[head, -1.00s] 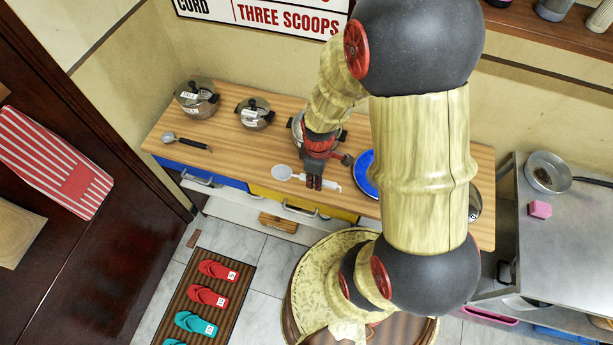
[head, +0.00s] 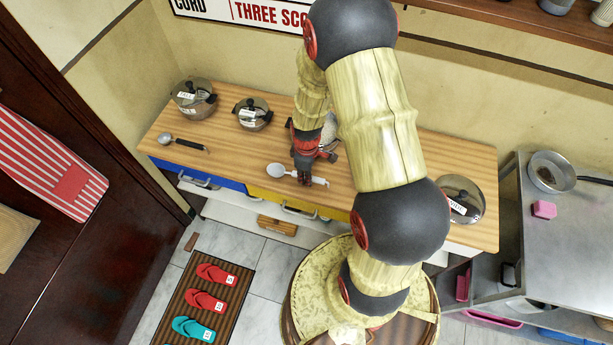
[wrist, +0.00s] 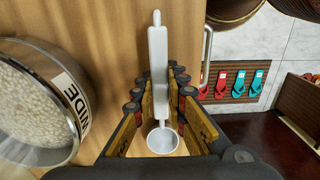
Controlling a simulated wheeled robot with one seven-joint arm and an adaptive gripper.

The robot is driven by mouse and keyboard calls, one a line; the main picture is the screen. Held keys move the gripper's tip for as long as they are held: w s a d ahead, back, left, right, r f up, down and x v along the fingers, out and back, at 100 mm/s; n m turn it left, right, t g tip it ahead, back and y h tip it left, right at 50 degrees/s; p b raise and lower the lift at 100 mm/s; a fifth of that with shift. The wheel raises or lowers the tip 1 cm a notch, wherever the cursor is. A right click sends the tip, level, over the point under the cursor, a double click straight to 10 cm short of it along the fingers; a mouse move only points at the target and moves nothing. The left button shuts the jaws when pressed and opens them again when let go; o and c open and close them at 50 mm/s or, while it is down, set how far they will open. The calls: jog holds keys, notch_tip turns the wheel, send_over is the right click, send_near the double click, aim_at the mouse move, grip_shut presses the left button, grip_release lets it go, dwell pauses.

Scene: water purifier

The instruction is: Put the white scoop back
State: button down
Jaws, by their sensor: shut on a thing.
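The white scoop (head: 277,171) is over the front part of the wooden counter in the head view, with its round bowl to the left and its handle to the right. In the wrist view the scoop (wrist: 158,62) lies lengthwise between my fingers, with its bowl (wrist: 162,140) near the palm. My gripper (head: 304,179) points down and is shut on the scoop's handle. My gripper also shows in the wrist view (wrist: 158,92). I cannot tell whether the scoop touches the counter.
An open pot of white grains labelled WIDE (wrist: 36,105) is left in the wrist view. Lidded pots (head: 194,98) (head: 253,114) stand back left, near a dark-handled ladle (head: 181,142). Another lidded pot (head: 461,200) stands right. Bare counter (head: 225,150) lies left of the scoop.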

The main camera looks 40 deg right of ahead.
jog(key=shift+r, duration=0.1)
jog(key=c, duration=1.8)
grip_release()
